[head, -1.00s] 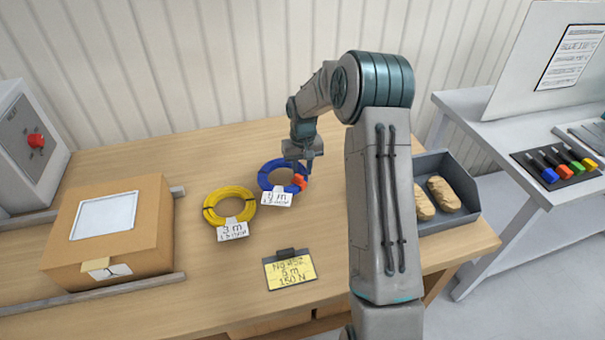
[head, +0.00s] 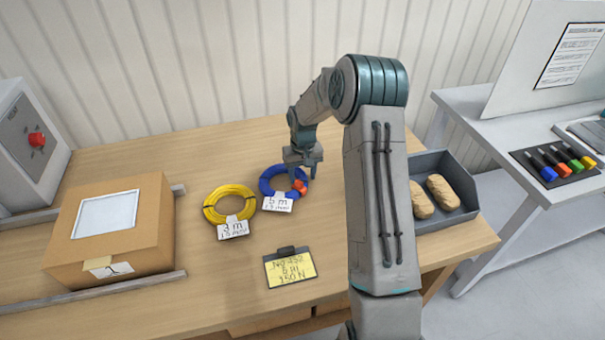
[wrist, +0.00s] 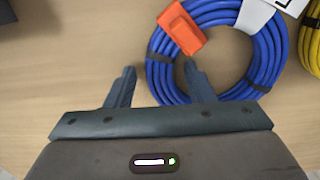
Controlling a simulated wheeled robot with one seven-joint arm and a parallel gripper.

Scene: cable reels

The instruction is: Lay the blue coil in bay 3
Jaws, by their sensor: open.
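The blue coil (head: 270,184) lies flat on the wooden table, with a white tag (head: 278,204) on its near side and an orange piece (head: 300,187) on its right side. The wrist view shows the blue coil (wrist: 160,72) at the upper right, with the orange piece (wrist: 181,28) on its rim. My gripper (head: 304,174) is open and empty at the coil's right side. In the wrist view its fingers (wrist: 160,78) point toward the coil; the right finger overlaps the ring's inside and the left one is outside it. No bay 3 can be made out.
A yellow coil (head: 230,201) with a tag lies left of the blue one. A yellow note card (head: 290,269) lies in front. A cardboard box (head: 105,240) stands at left, and a grey bin (head: 462,213) with brown bundles at right. A side table (head: 470,115) holds coloured-handled tools.

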